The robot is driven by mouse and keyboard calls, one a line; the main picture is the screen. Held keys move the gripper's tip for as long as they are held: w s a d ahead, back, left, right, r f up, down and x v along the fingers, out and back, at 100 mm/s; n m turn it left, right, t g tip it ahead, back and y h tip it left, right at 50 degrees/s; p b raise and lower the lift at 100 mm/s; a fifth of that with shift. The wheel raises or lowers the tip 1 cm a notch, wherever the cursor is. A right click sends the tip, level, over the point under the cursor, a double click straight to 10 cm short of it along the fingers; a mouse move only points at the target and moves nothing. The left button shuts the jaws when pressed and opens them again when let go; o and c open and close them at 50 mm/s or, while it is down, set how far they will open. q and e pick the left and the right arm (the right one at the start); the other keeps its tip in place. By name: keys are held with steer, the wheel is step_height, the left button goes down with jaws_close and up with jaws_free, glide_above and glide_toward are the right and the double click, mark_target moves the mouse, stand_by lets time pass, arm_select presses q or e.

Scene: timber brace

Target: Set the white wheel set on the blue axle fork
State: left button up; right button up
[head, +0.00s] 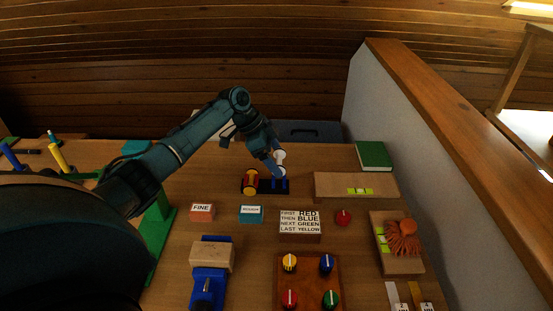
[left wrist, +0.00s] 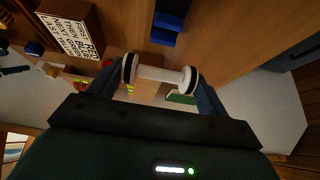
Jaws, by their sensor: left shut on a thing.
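The white wheel set (left wrist: 160,74) spans the two fingers of my left gripper in the left wrist view, a wheel at each end of its axle. In the head view the wheel set (head: 280,156) shows as a small white shape at the tip of my left gripper (head: 278,163), which is shut on it. The blue axle fork (head: 281,184) stands on the bench just below the gripper in the picture. Part of the fork also shows in the left wrist view (left wrist: 167,28), apart from the wheel set. My right gripper is not in view.
A sign block (head: 300,222), a red knob (head: 343,217) and a knob board (head: 309,275) lie nearer. A wooden block (head: 330,186) is at right, and a grey partition (head: 385,130) bounds the bench.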

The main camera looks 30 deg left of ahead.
mark_target(282, 184)
arm_select(q)
steer(key=shift+f+b, duration=2.4)
steer(key=shift+f, duration=0.8)
steer(key=shift+f+b, duration=0.35)
steer(key=shift+f, duration=0.1)
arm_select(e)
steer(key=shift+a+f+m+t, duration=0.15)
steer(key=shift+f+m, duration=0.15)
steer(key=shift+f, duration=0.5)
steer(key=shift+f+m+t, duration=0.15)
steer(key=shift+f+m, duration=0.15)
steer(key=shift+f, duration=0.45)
arm_select(q)
steer(key=o, duration=1)
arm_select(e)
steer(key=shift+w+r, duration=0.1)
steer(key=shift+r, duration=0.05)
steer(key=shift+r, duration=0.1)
